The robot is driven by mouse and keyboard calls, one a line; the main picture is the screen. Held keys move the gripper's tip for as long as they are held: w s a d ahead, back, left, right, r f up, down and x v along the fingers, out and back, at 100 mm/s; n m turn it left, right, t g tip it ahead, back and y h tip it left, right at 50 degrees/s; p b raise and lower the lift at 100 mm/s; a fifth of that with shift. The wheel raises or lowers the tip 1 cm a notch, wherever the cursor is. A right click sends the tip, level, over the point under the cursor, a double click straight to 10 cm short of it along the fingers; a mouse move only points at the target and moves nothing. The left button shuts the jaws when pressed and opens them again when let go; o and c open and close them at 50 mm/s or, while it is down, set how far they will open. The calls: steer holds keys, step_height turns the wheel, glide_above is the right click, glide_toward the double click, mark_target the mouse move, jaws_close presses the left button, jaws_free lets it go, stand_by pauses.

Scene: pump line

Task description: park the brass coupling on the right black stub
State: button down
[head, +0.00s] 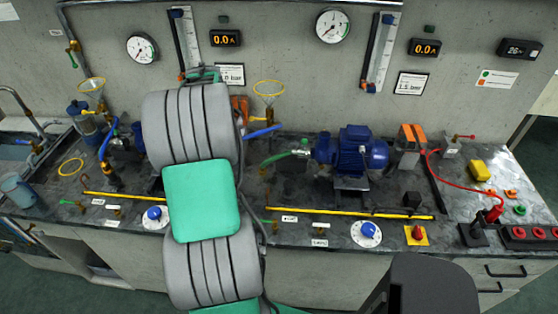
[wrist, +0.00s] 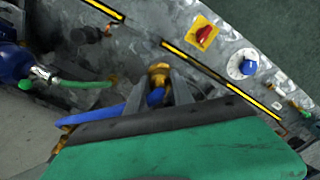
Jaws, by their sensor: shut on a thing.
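In the wrist view my gripper (wrist: 162,84) is shut on the brass coupling (wrist: 158,69), which shows as a gold ring between the two grey fingers. A blue piece shows just below it, and a blue hose (wrist: 95,124) runs off to the left. In the head view my grey and green arm covers the gripper and the coupling; part of the blue hose (head: 263,131) shows right of the arm. I cannot make out the right black stub for certain. A small dark block (head: 411,199) stands on the bench behind the yellow strip.
A blue pump (head: 352,150) with a green hose (head: 278,158) stands right of my arm. A yellow strip (head: 350,213), a blue-knobbed dial (head: 366,233) and a red-yellow switch (head: 416,235) line the front. A red cable (head: 452,186) lies at right.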

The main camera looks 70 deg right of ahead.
steer(key=s+d+f+m, duration=0.2)
steer(key=s+d+f, duration=0.1)
steer(key=s+d, duration=0.55)
steer(key=b, duration=0.5)
glide_above(289, 184)
steer(key=shift+m, duration=0.3)
steer(key=shift+d+f, duration=0.2)
steer(key=shift+f, duration=3.75)
steer(key=shift+s+a, duration=0.1)
steer(key=shift+a, duration=0.05)
steer(key=shift+f, duration=0.55)
steer(key=c, duration=1)
jaws_free()
steer(key=shift+r, duration=0.15)
